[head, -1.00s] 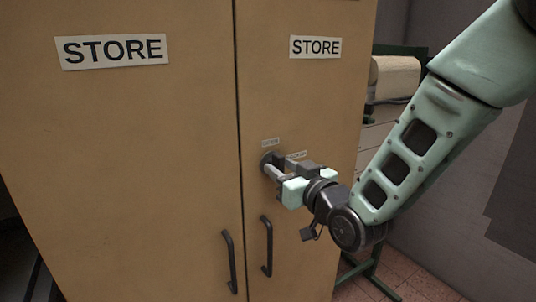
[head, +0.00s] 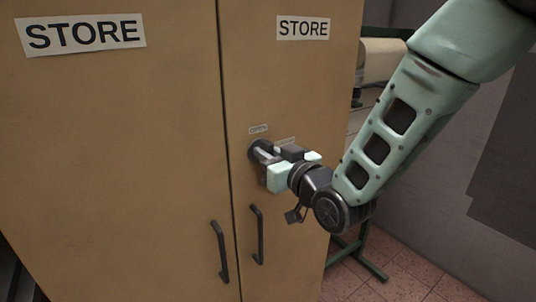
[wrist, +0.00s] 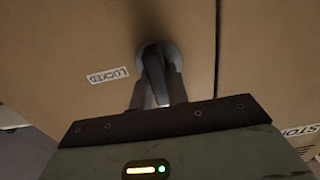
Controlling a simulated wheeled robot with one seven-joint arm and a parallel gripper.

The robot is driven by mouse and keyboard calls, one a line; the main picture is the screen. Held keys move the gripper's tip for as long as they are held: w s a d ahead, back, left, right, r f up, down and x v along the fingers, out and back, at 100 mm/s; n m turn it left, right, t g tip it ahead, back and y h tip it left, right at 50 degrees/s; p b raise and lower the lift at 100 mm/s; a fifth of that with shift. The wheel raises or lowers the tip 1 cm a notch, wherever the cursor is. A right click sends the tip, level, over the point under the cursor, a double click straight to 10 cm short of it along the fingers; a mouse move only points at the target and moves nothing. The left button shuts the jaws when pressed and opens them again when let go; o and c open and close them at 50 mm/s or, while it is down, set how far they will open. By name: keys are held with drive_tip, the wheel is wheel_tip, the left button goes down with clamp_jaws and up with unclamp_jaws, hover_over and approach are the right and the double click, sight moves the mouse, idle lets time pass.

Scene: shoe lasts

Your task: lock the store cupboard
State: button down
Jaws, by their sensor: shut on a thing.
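The store cupboard (head: 130,140) has two tan doors, each with a STORE label, and both look closed. A dark round lock with a turn knob (wrist: 154,68) is on the right door. It also shows in the head view (head: 258,150), partly covered by my gripper. My gripper (wrist: 157,88) is shut on the knob, one finger on each side. In the head view my gripper (head: 265,157) reaches the lock from the right. A LOCKED label (wrist: 108,76) lies left of the knob in the wrist view, upside down. Which label the knob points to I cannot tell.
Two dark door handles (head: 257,235) (head: 220,252) hang below the lock beside the door gap. A green stand (head: 352,258) with a pale roll (head: 383,60) is right of the cupboard. A grey wall and tiled floor (head: 400,275) lie beyond.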

drive_tip(key=shift+f, duration=0.1)
drive_tip(key=m+b, duration=0.3)
drive_tip(key=b, duration=0.1)
drive_tip(key=shift+w+d+f+m+b, duration=0.1)
drive_tip(key=shift+d+f+m+b, duration=0.05)
drive_tip(key=shift+m+b, duration=0.2)
drive_tip(key=m+b, duration=0.4)
drive_tip(key=m, duration=0.1)
drive_tip(key=shift+d+m, duration=0.1)
drive_tip(key=shift+m, duration=0.15)
drive_tip(key=m+b, duration=0.2)
drive_tip(key=m, duration=0.2)
drive_tip(key=shift+w, duration=0.1)
drive_tip(key=shift+d+m+b, duration=0.1)
drive_tip(key=shift+m+b, duration=0.5)
drive_tip(key=shift+m, duration=1.6)
drive_tip(key=c, duration=1.4)
unclamp_jaws()
drive_tip(key=shift+o, duration=0.2)
